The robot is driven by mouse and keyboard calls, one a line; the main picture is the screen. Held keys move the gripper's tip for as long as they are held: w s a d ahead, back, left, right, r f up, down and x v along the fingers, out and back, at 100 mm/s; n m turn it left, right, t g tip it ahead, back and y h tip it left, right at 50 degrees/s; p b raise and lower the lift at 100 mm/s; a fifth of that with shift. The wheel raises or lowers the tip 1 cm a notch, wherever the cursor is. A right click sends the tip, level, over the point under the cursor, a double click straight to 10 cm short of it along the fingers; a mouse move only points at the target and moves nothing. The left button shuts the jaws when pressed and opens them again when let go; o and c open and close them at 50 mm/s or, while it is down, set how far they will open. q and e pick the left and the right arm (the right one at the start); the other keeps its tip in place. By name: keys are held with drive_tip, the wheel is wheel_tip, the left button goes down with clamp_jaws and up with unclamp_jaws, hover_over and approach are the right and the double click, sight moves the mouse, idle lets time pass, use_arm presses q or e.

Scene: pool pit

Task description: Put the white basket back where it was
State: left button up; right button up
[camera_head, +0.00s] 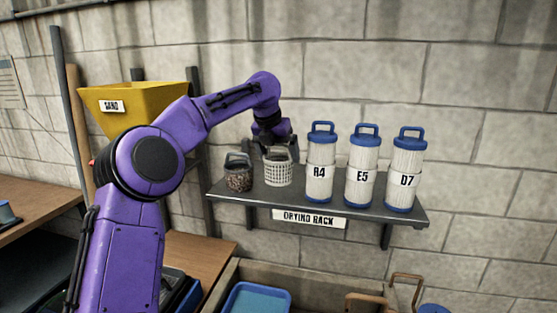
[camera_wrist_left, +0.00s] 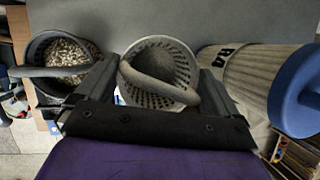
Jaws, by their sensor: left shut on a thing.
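The white basket (camera_head: 277,172) is a small slotted basket with a handle, on or just above the grey drying rack shelf (camera_head: 300,202). It sits between a dark basket and the R4 cartridge. My left gripper (camera_head: 276,146) reaches down from above and is shut on the white basket at its handle. In the left wrist view the white basket (camera_wrist_left: 158,72) lies between the two fingers of the left gripper (camera_wrist_left: 155,90), its handle crossing its top. I cannot tell whether its base touches the shelf. My right gripper is not in view.
A dark basket (camera_head: 238,174) of pebbles stands close on the left. The R4 (camera_head: 320,165), E5 (camera_head: 363,168) and D7 (camera_head: 406,172) cartridges stand to the right. A yellow sand hopper (camera_head: 140,105) is behind my arm. A blue tray (camera_head: 256,299) lies below.

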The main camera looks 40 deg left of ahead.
use_arm(q)
drive_tip(key=f, duration=0.4)
drive_tip(key=shift+w+a+p, duration=0.2)
drive_tip(key=shift+a+p, duration=0.1)
drive_tip(key=shift+a, duration=0.05)
drive_tip(key=shift+w, duration=0.1)
drive_tip(key=shift+f, duration=0.1)
drive_tip(key=o, duration=0.7)
drive_tip(key=shift+d, duration=0.1)
drive_tip(key=v, duration=1.2)
